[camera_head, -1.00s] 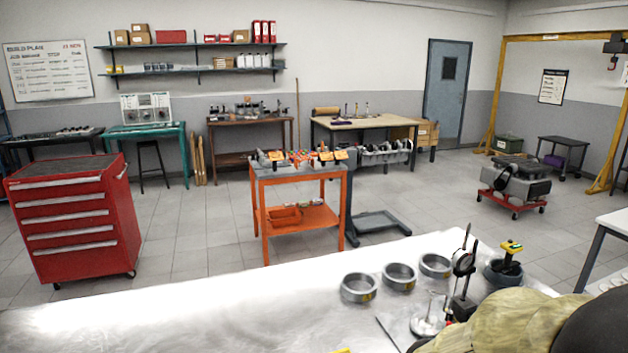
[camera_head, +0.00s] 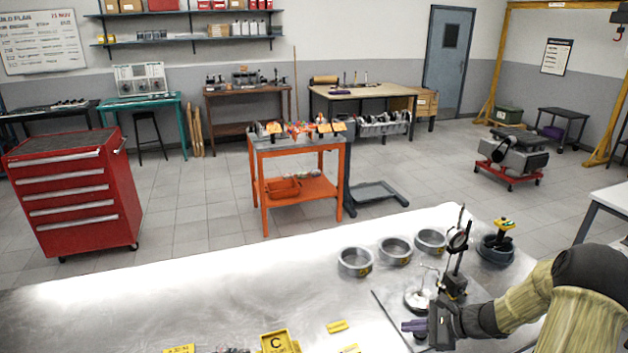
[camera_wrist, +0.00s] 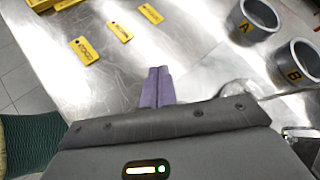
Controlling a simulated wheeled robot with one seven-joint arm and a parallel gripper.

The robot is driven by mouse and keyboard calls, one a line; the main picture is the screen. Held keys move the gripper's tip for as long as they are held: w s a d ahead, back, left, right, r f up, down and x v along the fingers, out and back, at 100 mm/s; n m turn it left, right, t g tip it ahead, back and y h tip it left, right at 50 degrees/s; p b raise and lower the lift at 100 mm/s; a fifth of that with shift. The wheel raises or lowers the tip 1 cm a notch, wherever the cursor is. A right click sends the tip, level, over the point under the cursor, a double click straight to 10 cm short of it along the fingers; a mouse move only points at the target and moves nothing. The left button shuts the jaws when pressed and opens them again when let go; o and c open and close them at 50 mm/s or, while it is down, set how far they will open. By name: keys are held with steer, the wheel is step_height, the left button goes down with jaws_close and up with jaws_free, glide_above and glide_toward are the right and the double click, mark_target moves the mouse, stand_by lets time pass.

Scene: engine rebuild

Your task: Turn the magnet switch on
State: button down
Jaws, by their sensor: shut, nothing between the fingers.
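A dial indicator (camera_head: 459,240) is mounted on an upright stand with a dark block-shaped base (camera_head: 454,286), on a flat plate (camera_head: 388,306) at the right of the steel bench. The switch on this base is too small to make out. My gripper (camera_head: 413,326) is low over the plate, in front and to the left of the base, apart from it. Its purple fingers (camera_wrist: 156,88) are closed together with nothing between them. The base is not clearly visible in the wrist view.
Several grey rings, one marked A (camera_wrist: 243,28) and one marked B (camera_wrist: 291,72), stand behind the plate. A yellow-topped tool (camera_head: 503,228) stands in a dark holder at right. The bench's left-middle (camera_head: 200,290) is clear.

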mark_target(459, 284)
steer(key=w+d+m+t, duration=0.1)
steer(key=d+m+t, duration=0.1)
steer(key=d, duration=0.2)
steer(key=w+d+m+t, duration=0.2)
steer(key=d+m, duration=0.1)
steer(key=d, duration=0.1)
steer(key=w+d+m+t+p, duration=0.1)
steer(key=w+d+m+t, duration=0.1)
steer(key=d+t, duration=0.1)
steer(key=shift+d+f+m, duration=0.3)
steer(key=shift+d, duration=0.35)
steer(key=d+m+t+h, duration=0.1)
steer(key=d+m, duration=0.1)
steer(key=d, duration=0.1)
steer(key=d+m+t+h, duration=0.1)
steer(key=d+m+t, duration=0.1)
steer(key=d, duration=0.1)
steer(key=d+m+t+h, duration=0.1)
steer(key=d+t+h, duration=0.1)
steer(key=d, duration=0.2)
steer(key=shift+d+f+m+p, duration=0.1)
steer(key=shift+f+m+p, duration=0.25)
steer(key=shift+m+p, duration=0.05)
steer(key=shift+b+x, duration=0.85)
steer(key=shift+x, duration=2.7)
steer(key=shift+f+b, duration=0.15)
steer(key=shift+b, duration=0.15)
steer(key=shift+s+d+f+b, duration=0.1)
steer(key=shift+d+f+b, duration=0.05)
steer(key=shift+f+b, duration=0.2)
